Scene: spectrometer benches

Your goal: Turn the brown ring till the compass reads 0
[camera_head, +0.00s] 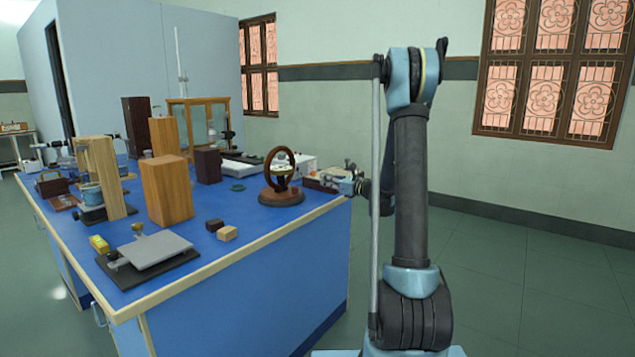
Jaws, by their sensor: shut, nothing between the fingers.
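The brown ring (266,172) stands upright on a round brown base (281,197) near the right edge of the blue bench top. A small compass box appears to sit inside the ring, but it is too small for me to read the needle or scale.
The blue bench (225,262) is crowded to the left and behind the ring. A wooden block (167,190), a grey plate instrument (152,250) and two small blocks (227,233) stand left. A glass-sided wooden case (197,122) stands behind. The bench's front right is clear.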

